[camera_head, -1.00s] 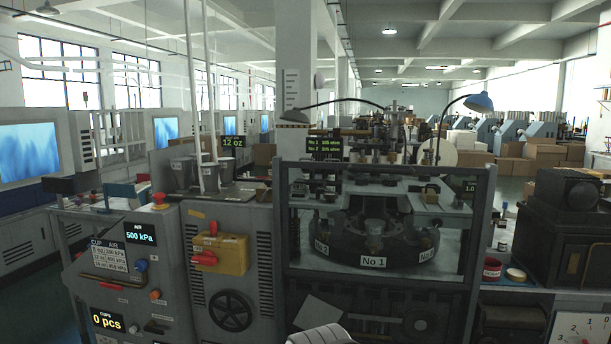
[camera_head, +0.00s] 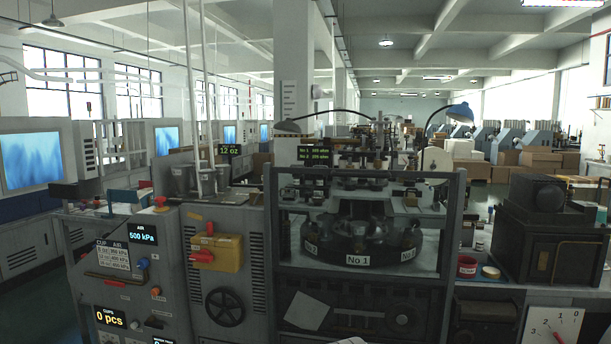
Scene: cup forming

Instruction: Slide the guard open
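The guard (camera_head: 453,235) is a dark upright frame with a top bar and side posts, standing in front of the round dark turret (camera_head: 345,240) of the cup machine. The turret carries a "No 1" label (camera_head: 358,260) facing me. The guard appears to stand across the front of the turret; whether a clear panel fills it, I cannot tell. No handle on it can be made out. My gripper is not in view; only a small pale part, probably of my arm, shows at the bottom edge, below and apart from the guard.
Left of the guard is a grey cabinet with a yellow box with a red lever (camera_head: 217,252), a black handwheel (camera_head: 230,308) and a 500 kPa display (camera_head: 143,236). At right are a red tin (camera_head: 466,267), a dark machine (camera_head: 545,230) and a white dial (camera_head: 552,326).

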